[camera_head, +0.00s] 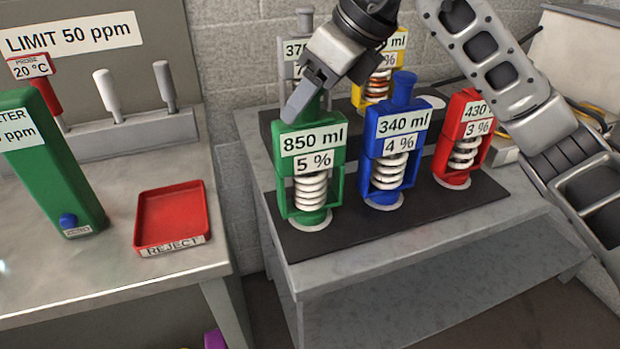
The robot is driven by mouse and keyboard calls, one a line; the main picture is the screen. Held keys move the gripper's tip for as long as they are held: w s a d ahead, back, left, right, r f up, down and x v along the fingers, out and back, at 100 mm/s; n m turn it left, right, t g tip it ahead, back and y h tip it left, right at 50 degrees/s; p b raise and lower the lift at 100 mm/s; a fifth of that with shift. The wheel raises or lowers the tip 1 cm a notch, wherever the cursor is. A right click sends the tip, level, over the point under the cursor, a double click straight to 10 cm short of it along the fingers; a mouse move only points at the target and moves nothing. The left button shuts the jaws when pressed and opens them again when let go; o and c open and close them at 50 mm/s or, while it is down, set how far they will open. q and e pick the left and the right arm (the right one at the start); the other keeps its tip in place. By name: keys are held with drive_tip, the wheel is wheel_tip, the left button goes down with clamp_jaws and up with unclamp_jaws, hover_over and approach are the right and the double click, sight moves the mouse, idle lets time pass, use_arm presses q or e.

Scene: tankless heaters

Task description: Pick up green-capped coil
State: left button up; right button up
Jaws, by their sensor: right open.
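The green-capped coil (312,190) stands upright in a green frame at the front left of the dark mat, with a white coil inside and labels reading "850 ml" and "5 %". My right gripper (303,98) comes down from above and is open at the green cap. One finger overlaps the cap's left side in the picture and partly hides it; I cannot tell whether it touches. My left gripper is not in view.
A blue coil unit (393,150) stands close on the right, then a red one (463,140). Grey and yellow units (372,88) stand behind on a raised step. On the left bench are a red reject tray (172,215) and a green meter (50,165).

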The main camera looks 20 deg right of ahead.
drive_tip(key=shift+c, duration=0.4)
clamp_jaws()
drive_tip(key=shift+r, duration=0.15)
idle(0.9)
